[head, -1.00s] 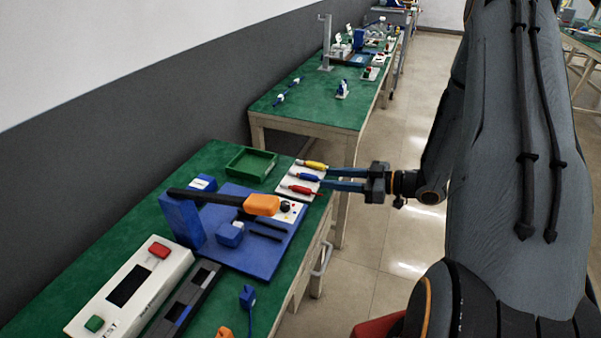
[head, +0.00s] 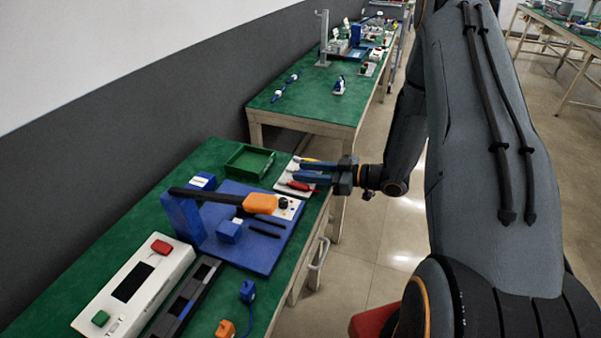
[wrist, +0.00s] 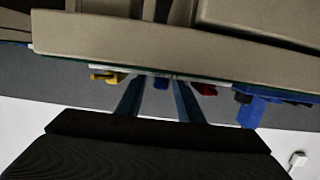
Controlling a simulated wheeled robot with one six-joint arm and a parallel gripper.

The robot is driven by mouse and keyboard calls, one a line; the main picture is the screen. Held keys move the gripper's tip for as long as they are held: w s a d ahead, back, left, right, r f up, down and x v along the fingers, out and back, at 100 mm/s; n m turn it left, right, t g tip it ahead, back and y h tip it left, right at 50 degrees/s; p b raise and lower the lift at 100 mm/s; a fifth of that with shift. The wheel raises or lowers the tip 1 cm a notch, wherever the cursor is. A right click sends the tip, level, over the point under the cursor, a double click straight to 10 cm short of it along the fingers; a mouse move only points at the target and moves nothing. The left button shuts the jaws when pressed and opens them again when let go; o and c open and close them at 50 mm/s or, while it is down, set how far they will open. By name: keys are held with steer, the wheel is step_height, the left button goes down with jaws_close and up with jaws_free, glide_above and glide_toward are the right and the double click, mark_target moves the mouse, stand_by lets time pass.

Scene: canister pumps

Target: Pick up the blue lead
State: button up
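The blue lead (wrist: 161,83) shows in the wrist view between the two fingers, with a gap on each side of it. My gripper (wrist: 156,84) is open around its line, not closed on it. In the head view my gripper (head: 303,171) reaches in from the right, fingers over the white holder plate (head: 284,180); they largely hide the blue lead there. The yellow lead (wrist: 108,77) lies outside one finger and the red lead (wrist: 204,89) outside the other. The red lead (head: 299,186) also shows just in front of the fingers in the head view.
A green tray (head: 250,162) stands behind the leads. A blue fixture (head: 258,254) with an orange-ended lever (head: 260,203) is close in front. A white button box (head: 135,286) lies nearer.

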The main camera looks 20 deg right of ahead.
jaws_close()
